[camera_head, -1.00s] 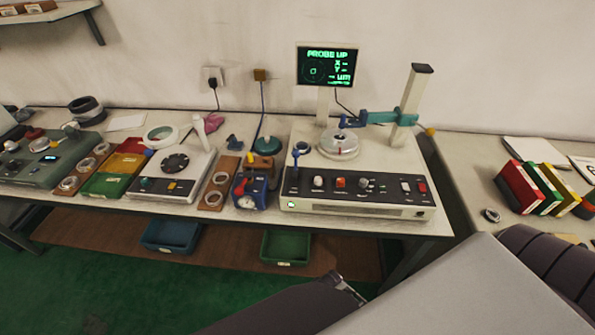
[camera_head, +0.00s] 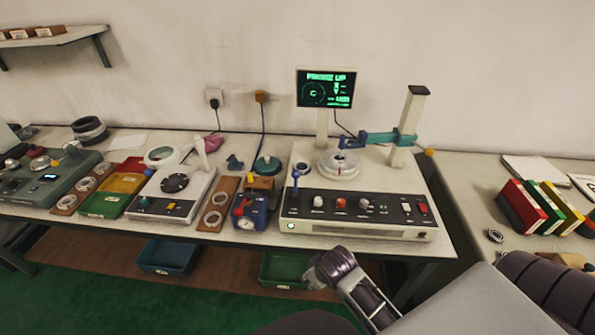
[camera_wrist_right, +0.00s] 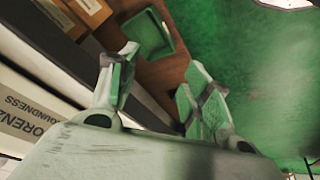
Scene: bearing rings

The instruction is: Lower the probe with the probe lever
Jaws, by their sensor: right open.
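The roundness machine (camera_head: 390,232) stands on the bench with a black front panel. A lever with a blue knob (camera_head: 295,175) stands upright at the panel's left end. A teal arm (camera_head: 375,138) on the column reaches over the round stage (camera_head: 338,164), where a ring sits. Its probe tip's gap to the ring is too small to tell. The screen (camera_head: 326,88) reads "PROBE UP". My right gripper (camera_head: 320,268) is below the machine's front edge, apart from the lever. In the right wrist view it is open and empty (camera_wrist_right: 160,78). My left gripper is out of view.
A small blue device (camera_head: 250,215) with a red part stands just left of the machine. A green bin (camera_head: 285,270) and a blue bin (camera_head: 168,256) sit below the bench. Coloured binders (camera_head: 540,207) stand on the right table.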

